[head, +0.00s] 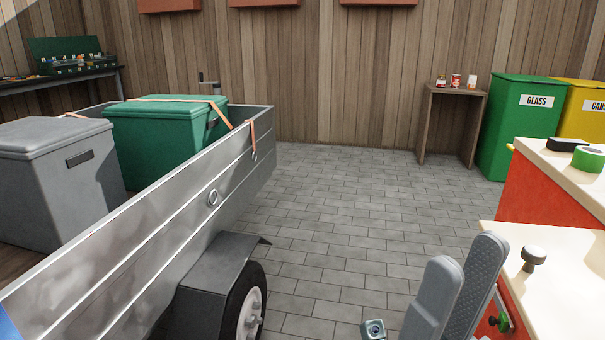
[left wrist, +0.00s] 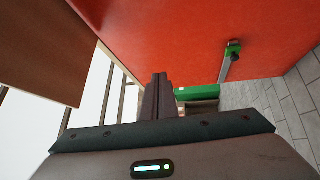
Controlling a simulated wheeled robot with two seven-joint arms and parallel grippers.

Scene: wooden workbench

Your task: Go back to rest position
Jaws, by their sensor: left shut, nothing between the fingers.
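My right gripper (head: 464,255) shows at the bottom right of the head view. Its two grey fingers point up and stand a little apart, with the textured face of one finger visible. Nothing shows between them. My left gripper (left wrist: 160,76) shows in the left wrist view with its dark fingers together and nothing held. It is beside a large red panel (left wrist: 180,35). My left gripper does not show in the head view.
A metal trailer (head: 185,215) carrying grey and green bins fills the left. A red cabinet (head: 535,200) with a pale top and a knob (head: 534,258) stands close at right. Green (head: 515,120) and yellow (head: 585,120) bins stand behind it. The paved floor (head: 340,215) between is clear.

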